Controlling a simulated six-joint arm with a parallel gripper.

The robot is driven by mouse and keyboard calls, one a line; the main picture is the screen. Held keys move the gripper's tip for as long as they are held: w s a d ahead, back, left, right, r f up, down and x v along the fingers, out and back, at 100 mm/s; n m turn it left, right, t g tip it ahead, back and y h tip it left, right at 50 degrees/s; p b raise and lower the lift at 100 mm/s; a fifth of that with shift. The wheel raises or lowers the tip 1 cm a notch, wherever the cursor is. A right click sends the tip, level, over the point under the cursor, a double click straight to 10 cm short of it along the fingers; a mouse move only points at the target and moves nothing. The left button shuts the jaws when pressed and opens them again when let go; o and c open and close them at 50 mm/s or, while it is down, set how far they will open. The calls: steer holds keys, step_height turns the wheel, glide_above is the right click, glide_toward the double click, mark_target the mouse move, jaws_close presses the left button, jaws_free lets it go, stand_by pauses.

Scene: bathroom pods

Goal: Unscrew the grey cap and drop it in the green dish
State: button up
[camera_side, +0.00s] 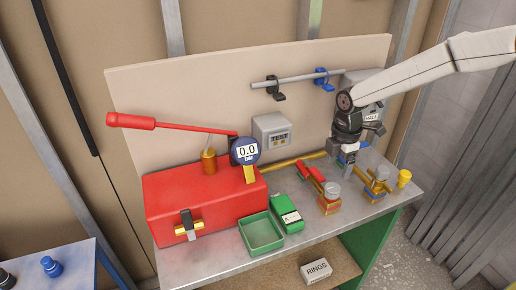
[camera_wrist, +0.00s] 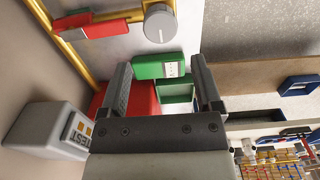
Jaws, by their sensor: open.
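A round grey cap (camera_side: 332,190) tops a brass fitting at the middle right of the bench. A second grey-topped fitting (camera_side: 382,173) stands to its right. One grey cap (camera_wrist: 159,24) shows at the top of the wrist view, beyond my fingertips; I cannot tell for sure which of the two it is. My gripper (camera_side: 347,160) is open and empty, above and behind the fittings. Its two fingers, apart, also show in the wrist view (camera_wrist: 161,66). The green dish (camera_side: 262,233) lies at the bench front; part of it shows between the fingers (camera_wrist: 179,91).
A green box (camera_side: 287,219) lies beside the dish. A red pump box (camera_side: 195,205) with gauge and long lever stands left. A grey TEST box (camera_side: 271,131) is on the backboard.

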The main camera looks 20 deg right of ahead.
mark_target(333, 187)
steer(key=shift+f, duration=0.1)
steer(key=shift+f, duration=3.8)
steer(key=c, duration=1)
steer(key=shift+n, duration=0.3)
steer(key=shift+n, duration=1.4)
